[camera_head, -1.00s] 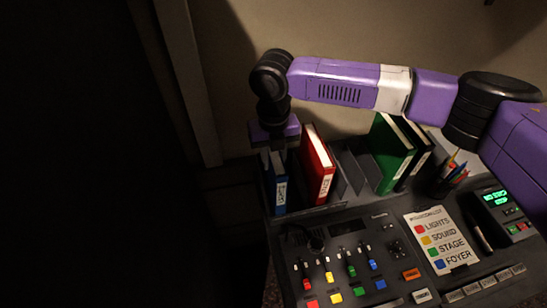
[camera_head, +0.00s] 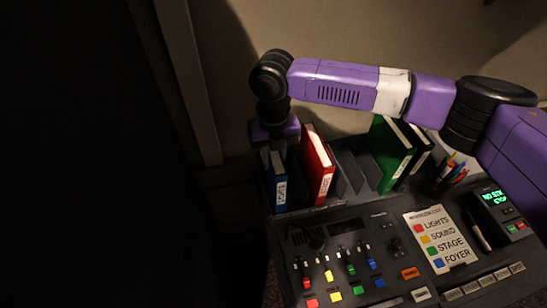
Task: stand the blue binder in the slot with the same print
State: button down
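The blue binder (camera_head: 279,184) stands upright at the left end of the rack at the back of the desk, its labelled spine facing me. The print on its label is too small to read for sure. My gripper (camera_head: 273,146) is above and behind the blue binder's top, under the purple wrist. Its fingers are hidden in shadow and behind the binder, so whether they are shut on it does not show. Any print on the rack (camera_head: 343,178) slots is not readable.
A red binder (camera_head: 318,168) stands just right of the blue one. Empty divided slots follow, then a green binder (camera_head: 390,160) and a black binder (camera_head: 416,160). A pen cup (camera_head: 442,184) stands at the right. The mixing desk (camera_head: 345,262) with faders fills the front.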

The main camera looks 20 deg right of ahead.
jog(key=shift+f, duration=0.25)
dwell(0.4)
jog(key=c, duration=1)
grip_release()
jog(key=shift+c, duration=0.2)
